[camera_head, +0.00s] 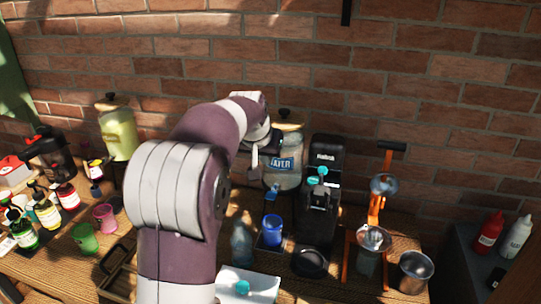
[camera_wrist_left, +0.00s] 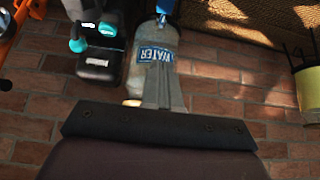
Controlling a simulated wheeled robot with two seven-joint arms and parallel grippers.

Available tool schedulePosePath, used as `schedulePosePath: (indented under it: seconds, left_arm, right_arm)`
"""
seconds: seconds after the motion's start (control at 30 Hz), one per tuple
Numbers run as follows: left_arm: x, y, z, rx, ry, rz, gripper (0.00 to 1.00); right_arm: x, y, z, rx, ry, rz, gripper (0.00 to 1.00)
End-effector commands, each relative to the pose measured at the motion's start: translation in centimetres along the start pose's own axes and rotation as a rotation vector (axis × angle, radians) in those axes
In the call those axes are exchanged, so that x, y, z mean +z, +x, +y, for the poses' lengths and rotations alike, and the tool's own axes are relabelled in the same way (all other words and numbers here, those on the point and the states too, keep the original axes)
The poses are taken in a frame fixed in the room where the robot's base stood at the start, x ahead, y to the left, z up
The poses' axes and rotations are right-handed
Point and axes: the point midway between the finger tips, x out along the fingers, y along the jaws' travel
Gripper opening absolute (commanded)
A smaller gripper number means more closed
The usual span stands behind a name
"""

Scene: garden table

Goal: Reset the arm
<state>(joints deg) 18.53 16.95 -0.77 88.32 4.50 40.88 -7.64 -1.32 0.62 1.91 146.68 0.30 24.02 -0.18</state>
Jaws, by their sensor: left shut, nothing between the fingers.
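My left arm (camera_head: 180,185) rises from the bottom of the head view and bends toward the brick wall. The gripper is shut and empty. In the left wrist view, which is upside down, the shut grey fingers (camera_wrist_left: 160,72) overlap the dispenser (camera_wrist_left: 155,45). I cannot tell the gap between them, but nothing is held. My right gripper is in neither view.
A black coffee machine (camera_head: 322,185) stands right of the dispenser. An orange stand (camera_head: 377,200) and metal cup (camera_head: 415,268) are further right. Bottles (camera_head: 48,212), a green cup (camera_head: 85,238) and a yellow jar (camera_head: 118,130) are left. A blue cup (camera_head: 272,230) stands near the middle.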

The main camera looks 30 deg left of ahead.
Motion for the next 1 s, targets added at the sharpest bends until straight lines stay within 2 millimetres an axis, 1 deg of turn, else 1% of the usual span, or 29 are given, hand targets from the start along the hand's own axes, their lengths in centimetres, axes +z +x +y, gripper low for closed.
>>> schedulePosePath:
  seconds: [0.2, 0.23, 0.27, 0.33, 0.37, 0.4, 0.47, 0.5, 0.57, 0.6, 0.7, 0.73, 0.8, 0.87, 1.0]
  left_arm:
    - [-0.1, 0.0, 0.0, -0.001, -0.008, 0.007, 0.00]
    - [0.0, 0.3, -0.1, -0.004, -0.018, 0.013, 0.00]
    - [0.8, 0.9, -0.1, -0.006, -0.024, -0.003, 0.00]
    - [4.4, 2.5, 0.1, -0.009, -0.039, -0.064, 0.00]
    - [6.6, 3.2, 0.6, -0.006, -0.039, -0.100, 0.00]
    - [9.9, 3.8, 1.7, 0.002, -0.030, -0.152, 0.00]
    - [15.1, 4.1, 3.5, 0.015, -0.004, -0.230, 0.00]
    - [18.5, 4.0, 4.7, 0.024, 0.019, -0.279, 0.00]
    - [23.4, 3.4, 6.1, 0.038, 0.057, -0.348, 0.00]
    - [26.3, 2.9, 6.8, 0.047, 0.086, -0.389, 0.00]
    - [31.9, 1.3, 8.0, 0.064, 0.155, -0.467, 0.00]
    - [33.0, 0.9, 8.2, 0.069, 0.174, -0.483, 0.00]
    - [34.6, 0.1, 8.8, 0.082, 0.214, -0.501, 0.00]
    - [34.3, -0.2, 9.5, 0.093, 0.239, -0.486, 0.00]
    - [34.3, -0.1, 9.6, 0.094, 0.242, -0.487, 0.00]
  right_arm:
    - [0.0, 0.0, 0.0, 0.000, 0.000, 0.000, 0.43]
    - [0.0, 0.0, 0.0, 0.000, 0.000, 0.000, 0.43]
    - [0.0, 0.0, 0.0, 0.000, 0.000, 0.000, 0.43]
    - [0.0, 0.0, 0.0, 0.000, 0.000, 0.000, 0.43]
    - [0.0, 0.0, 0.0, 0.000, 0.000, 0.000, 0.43]
    - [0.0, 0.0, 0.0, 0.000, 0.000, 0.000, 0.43]
    - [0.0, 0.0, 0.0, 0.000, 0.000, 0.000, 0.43]
    - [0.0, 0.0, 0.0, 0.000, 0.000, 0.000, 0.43]
    - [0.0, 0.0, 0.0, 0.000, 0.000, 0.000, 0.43]
    - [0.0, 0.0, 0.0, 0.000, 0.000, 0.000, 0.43]
    - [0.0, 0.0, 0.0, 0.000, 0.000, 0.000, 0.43]
    - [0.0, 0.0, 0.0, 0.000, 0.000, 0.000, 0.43]
    - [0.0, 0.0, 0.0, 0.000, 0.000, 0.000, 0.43]
    - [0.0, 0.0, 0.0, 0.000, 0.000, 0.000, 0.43]
    - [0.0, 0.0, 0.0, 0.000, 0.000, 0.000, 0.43]
